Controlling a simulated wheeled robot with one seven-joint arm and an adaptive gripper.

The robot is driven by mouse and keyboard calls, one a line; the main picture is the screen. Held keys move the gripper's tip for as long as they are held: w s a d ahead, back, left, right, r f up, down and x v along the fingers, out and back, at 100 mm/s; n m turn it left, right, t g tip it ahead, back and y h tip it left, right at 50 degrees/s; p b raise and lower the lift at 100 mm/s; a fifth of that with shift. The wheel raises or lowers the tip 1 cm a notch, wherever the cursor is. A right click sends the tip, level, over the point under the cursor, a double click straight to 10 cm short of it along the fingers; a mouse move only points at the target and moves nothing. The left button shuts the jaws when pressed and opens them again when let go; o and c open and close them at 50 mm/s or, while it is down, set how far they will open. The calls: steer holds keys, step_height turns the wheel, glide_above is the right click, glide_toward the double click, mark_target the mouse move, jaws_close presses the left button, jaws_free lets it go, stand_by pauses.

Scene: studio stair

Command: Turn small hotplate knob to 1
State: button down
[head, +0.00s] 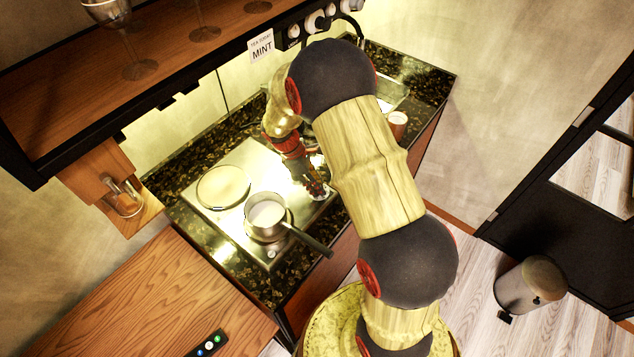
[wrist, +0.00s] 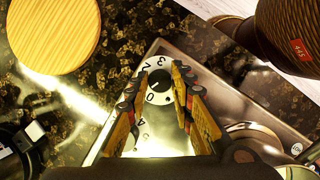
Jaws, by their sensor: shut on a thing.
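The steel hotplate unit (head: 236,226) sits on the dark speckled counter. It bears a pale round plate (head: 223,187) at left and a saucepan (head: 268,213) with white contents and a dark handle. My gripper (head: 318,190) is low at the unit's right end, where my arm partly hides it. In the wrist view my gripper (wrist: 172,95) has its fingers on both sides of a dark knob (wrist: 158,84), shut on it. A white numbered dial (wrist: 147,72) surrounds the knob; 2, 3 and 0 show. The fingers cover part of the dial, and the pointer's setting is unclear.
The saucepan handle (head: 308,240) sticks out near the counter's front edge. A cup (head: 397,120) stands behind my arm. A shelf (head: 150,65) with glasses overhangs the counter. In the wrist view, a round yellow-brown object (wrist: 55,32) lies at upper left.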

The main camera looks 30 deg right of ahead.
steer(key=m, duration=0.2)
steer(key=m+g+y+p, duration=0.1)
steer(key=m, duration=0.2)
steer(key=shift+w+d+y, duration=0.1)
steer(key=shift+y, duration=0.2)
steer(key=shift+m+g, duration=0.3)
steer(key=shift+m, duration=0.1)
steer(key=c, duration=1.5)
jaws_free()
steer(key=shift+c, duration=0.2)
steer(key=v, duration=0.7)
steer(key=shift+r, duration=0.25)
